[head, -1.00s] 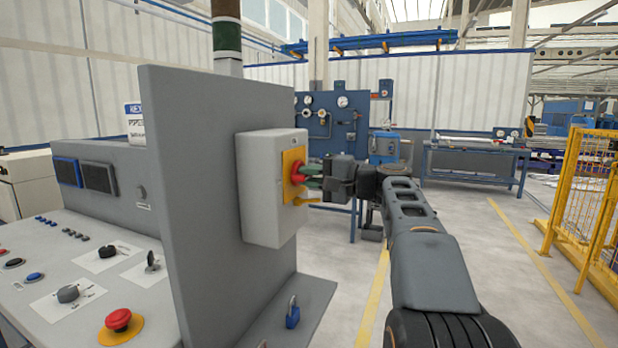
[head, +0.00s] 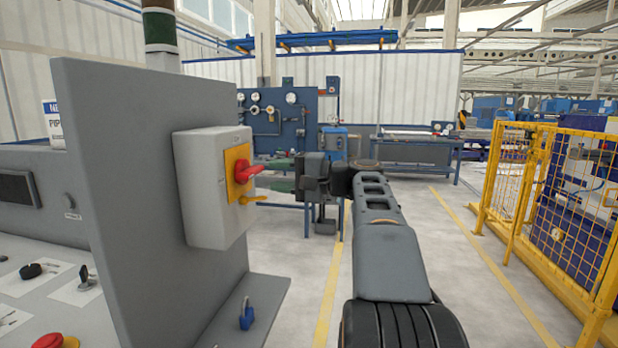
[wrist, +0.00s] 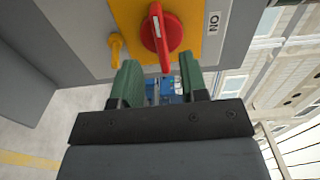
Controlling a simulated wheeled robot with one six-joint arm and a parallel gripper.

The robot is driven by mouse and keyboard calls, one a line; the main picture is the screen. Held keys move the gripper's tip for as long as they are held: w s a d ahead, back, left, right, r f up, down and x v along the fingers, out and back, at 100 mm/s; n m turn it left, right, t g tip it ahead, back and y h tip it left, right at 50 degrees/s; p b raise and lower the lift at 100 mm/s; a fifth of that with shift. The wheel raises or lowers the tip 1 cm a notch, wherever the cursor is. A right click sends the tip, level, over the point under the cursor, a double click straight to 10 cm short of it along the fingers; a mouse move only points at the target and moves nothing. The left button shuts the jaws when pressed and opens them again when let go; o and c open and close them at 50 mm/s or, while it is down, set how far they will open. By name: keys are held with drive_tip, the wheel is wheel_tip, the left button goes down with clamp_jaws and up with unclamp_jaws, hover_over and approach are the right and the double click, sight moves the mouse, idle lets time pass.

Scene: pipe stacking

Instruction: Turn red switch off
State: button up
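The red switch (head: 245,172) is a rotary knob on a yellow plate (head: 232,160), on the side of a grey box (head: 205,200). My gripper (head: 277,174) is just right of the knob in the head view, with a small gap. In the wrist view its two green fingers (wrist: 160,80) are apart and empty, one on each side of the handle's line, short of the knob.
A yellow lever (head: 252,199) sits below the knob. A grey upright panel (head: 120,190) carries the box, with a blue padlock (head: 247,314) on the ledge below. A yellow fence (head: 520,180) stands right. The floor between is clear.

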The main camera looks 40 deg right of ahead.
drive_tip(key=v, duration=0.8)
drive_tip(key=shift+w, duration=0.1)
wheel_tip(320, 180, down, 11)
drive_tip(key=w+d+m+g+h+p, duration=0.1)
drive_tip(key=d+m+g+h, duration=0.15)
drive_tip(key=h, duration=0.25)
drive_tip(key=s+a+f+g+h+p, duration=0.25)
drive_tip(key=a+f+g+p, duration=0.2)
drive_tip(key=f, duration=0.25)
drive_tip(key=s+a+n+g+h+p, duration=0.1)
drive_tip(key=s+a+n+h+p, duration=0.1)
drive_tip(key=s+a+n+p, duration=0.3)
drive_tip(key=s+a+r+n+g+h+p, duration=0.1)
drive_tip(key=s+a+n+p, duration=0.4)
drive_tip(key=a, duration=0.7)
drive_tip(key=shift+a+r+n+g+h+p, duration=0.35)
drive_tip(key=shift+n+h+p, duration=0.3)
drive_tip(key=shift+n+p, duration=0.45)
